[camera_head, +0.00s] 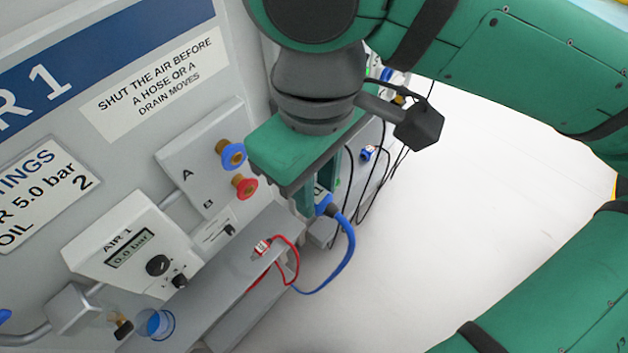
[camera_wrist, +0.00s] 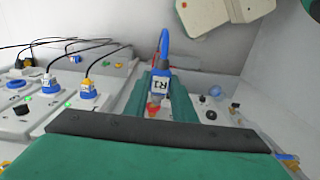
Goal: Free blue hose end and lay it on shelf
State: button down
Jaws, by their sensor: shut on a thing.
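My gripper (camera_head: 312,193) is shut on the blue hose end (camera_head: 326,206), to the right of the panel and past the shelf's right end. In the wrist view the blue hose end (camera_wrist: 160,83), with a white R1 label, sits between my green fingers (camera_wrist: 161,95). The blue hose (camera_head: 349,252) hangs from it in a curve down to the left. The blue port A (camera_head: 232,155) shows no hose on it. The grey shelf (camera_head: 208,278) runs below the panel, with a red hose end (camera_head: 262,248) lying on it. My gripper hides part of the hose end.
The red port B (camera_head: 244,187) is below port A. The air unit (camera_head: 133,248) with its display and knobs stands left of the shelf. Black cables (camera_head: 374,190) hang behind my gripper. The pale floor (camera_head: 470,190) on the right is clear.

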jog(key=shift+s+d, duration=0.1)
jog(key=shift+s, duration=0.05)
jog(key=shift+s+d, duration=0.1)
jog(key=shift+s, duration=0.05)
jog(key=shift+s+d, duration=0.4)
jog(key=shift+d, duration=0.3)
dwell(0.7)
jog(key=shift+s+d, duration=0.1)
jog(key=shift+d, duration=0.05)
jog(key=shift+s+d, duration=0.95)
jog(key=shift+d, duration=0.2)
jog(key=shift+s+d, duration=0.9)
jog(key=shift+d, duration=0.2)
